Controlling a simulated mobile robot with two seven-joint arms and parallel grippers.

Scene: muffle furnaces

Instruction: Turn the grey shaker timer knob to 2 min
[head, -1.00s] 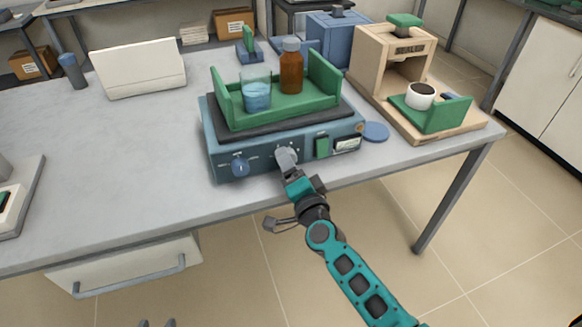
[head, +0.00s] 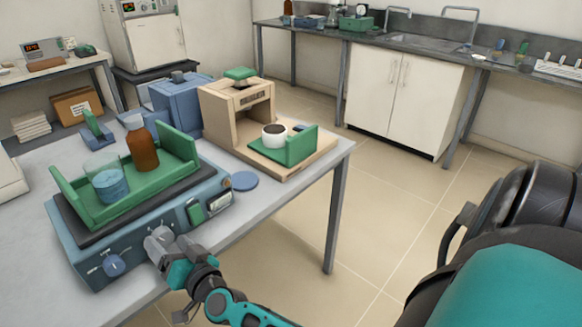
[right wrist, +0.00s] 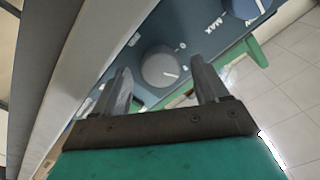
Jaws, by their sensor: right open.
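The shaker (head: 130,245) is a blue-grey box on the bench, with a green tray on top. Its grey timer knob (right wrist: 159,68) is round with a white pointer line and small dial marks, too small to read surely. My right gripper (right wrist: 161,74) is open, one finger on each side of the grey knob; I cannot tell whether they touch it. In the head view my right gripper (head: 160,241) is at the shaker's front and largely covers the knob. A blue knob (head: 114,265) is to its left; it also shows in the right wrist view (right wrist: 246,7). My left gripper is out of view.
On the tray (head: 117,209) stand a beaker (head: 108,182) of blue liquid and a brown bottle (head: 142,147). A wooden stand (head: 238,104) with a white cup (head: 274,136) is behind.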

